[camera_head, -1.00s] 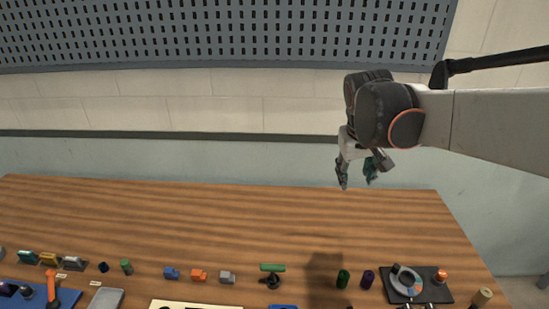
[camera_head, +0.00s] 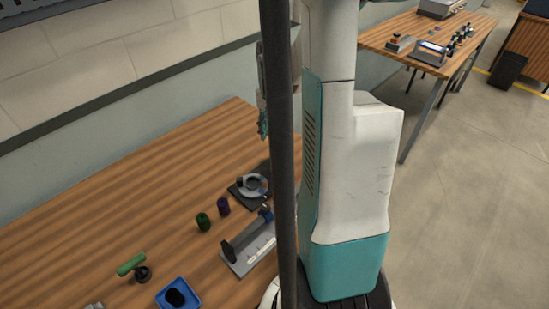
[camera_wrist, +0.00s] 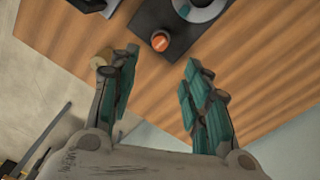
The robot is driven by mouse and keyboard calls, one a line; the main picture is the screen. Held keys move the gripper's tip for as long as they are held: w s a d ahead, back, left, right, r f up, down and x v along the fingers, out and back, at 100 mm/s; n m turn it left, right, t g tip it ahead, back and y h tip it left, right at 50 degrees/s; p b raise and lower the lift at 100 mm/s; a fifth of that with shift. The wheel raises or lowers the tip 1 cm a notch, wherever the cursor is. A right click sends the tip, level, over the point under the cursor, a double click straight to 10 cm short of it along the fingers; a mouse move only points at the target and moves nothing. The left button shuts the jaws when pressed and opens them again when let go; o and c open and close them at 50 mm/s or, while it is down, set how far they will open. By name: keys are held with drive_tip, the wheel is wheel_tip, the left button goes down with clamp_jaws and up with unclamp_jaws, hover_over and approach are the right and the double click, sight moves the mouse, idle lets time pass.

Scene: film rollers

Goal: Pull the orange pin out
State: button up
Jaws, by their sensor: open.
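An orange round-topped pin (camera_wrist: 160,41) stands at the corner of a black plate (camera_wrist: 178,28) in the wrist view. My gripper (camera_wrist: 155,92) is open and empty, its teal fingers spread on either side below the pin in the picture and apart from it. In the head view the plate (camera_head: 238,194) is partly covered by my dark pole, and the orange pin is hidden.
A grey ring (camera_wrist: 200,8) sits on the same plate. Green (camera_head: 203,221) and purple (camera_head: 223,206) cylinders and a grey fixture (camera_head: 240,262) stand nearby. The back of the wooden table (camera_head: 150,160) is clear.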

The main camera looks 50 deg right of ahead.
sight(275, 161)
wheel_tip(275, 161, down, 12)
drive_tip(key=b, duration=0.4)
drive_tip(key=shift+s+f, duration=0.1)
drive_tip(key=shift+f, duration=0.15)
